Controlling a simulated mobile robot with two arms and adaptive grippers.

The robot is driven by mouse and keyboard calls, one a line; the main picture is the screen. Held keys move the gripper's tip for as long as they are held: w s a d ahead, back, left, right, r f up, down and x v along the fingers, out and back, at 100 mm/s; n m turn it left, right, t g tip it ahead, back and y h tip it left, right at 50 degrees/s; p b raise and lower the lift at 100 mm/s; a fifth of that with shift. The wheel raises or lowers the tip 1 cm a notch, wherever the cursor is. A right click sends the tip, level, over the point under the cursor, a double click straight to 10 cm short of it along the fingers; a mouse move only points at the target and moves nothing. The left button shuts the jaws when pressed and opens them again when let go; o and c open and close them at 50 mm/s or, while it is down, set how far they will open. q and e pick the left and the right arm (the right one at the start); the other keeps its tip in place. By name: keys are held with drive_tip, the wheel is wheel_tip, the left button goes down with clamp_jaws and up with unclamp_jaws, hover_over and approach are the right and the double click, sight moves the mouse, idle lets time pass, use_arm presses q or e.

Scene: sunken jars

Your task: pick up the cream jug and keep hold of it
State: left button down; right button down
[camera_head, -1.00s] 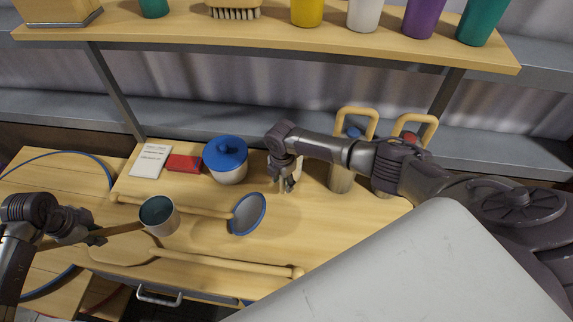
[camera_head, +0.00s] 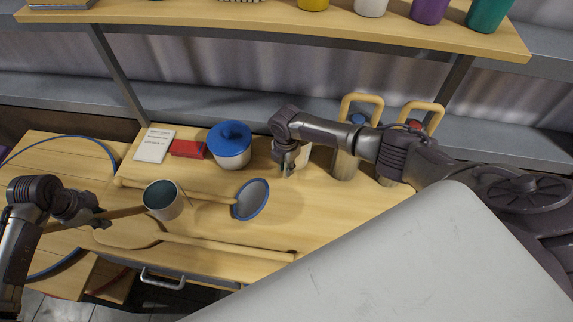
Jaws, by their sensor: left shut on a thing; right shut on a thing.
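My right gripper (camera_head: 290,170) points down at the back of the wooden table, right of the blue-lidded pot. It is shut on a cream-coloured thing, the cream jug (camera_head: 304,156), which is mostly hidden behind the gripper; only a pale strip shows. I cannot tell whether the jug touches the table. My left gripper (camera_head: 88,217) is at the left, shut on the wooden handle of a pale dipper (camera_head: 166,208) with a dark blue-green inside. The dipper's cup is over the table's left part.
The blue-lidded pot (camera_head: 231,150), red box (camera_head: 188,149) and white card (camera_head: 154,146) stand at the back. A blue-rimmed strainer (camera_head: 250,200) and wooden spoon (camera_head: 225,247) lie in front. Wooden-handled canisters (camera_head: 346,164) stand close right of my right gripper. A shelf (camera_head: 300,28) runs above.

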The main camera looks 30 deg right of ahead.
drive_tip(key=shift+r, duration=1.7)
drive_tip(key=shift+s+r, duration=0.15)
drive_tip(key=shift+r, duration=0.2)
drive_tip(key=s+a+r, duration=0.5)
drive_tip(key=s+r, duration=0.1)
drive_tip(key=s, duration=0.4)
drive_tip(key=shift+r, duration=0.3)
use_arm(q)
drive_tip(key=shift+f, duration=0.1)
use_arm(e)
drive_tip(key=shift+s, duration=0.1)
drive_tip(key=c, duration=1.6)
unclamp_jaws()
clamp_jaws()
